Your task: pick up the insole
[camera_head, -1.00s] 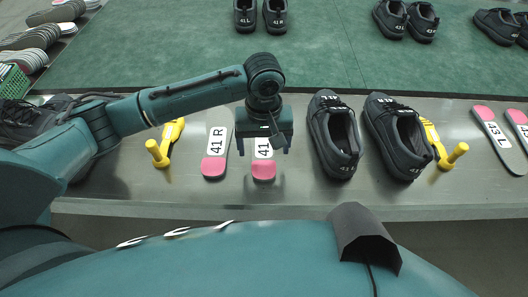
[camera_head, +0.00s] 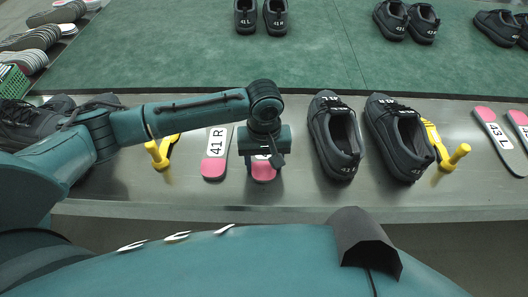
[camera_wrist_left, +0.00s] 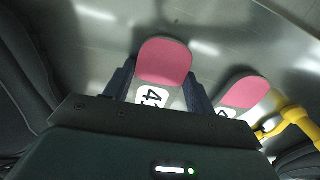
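The insole under my left gripper (camera_head: 263,167) has a pink heel end (camera_head: 263,175) and a white label. It lies flat on the grey metal bench, mostly hidden by the gripper in the head view. In the left wrist view its pink end (camera_wrist_left: 163,62) and part of a "4" label show between the two fingers, one on each side. The fingers are apart, with the insole between them; whether they touch it I cannot tell. A second insole, "41 R" (camera_head: 216,153), lies just to the left. My right gripper is not in view.
A black shoe pair (camera_head: 335,138) stands close to the right of the gripper. Yellow tools stand at left (camera_head: 160,153) and right (camera_head: 452,157). More insoles (camera_head: 495,135) lie at far right. Shoes (camera_head: 261,16) stand on the green surface (camera_head: 190,60) behind.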

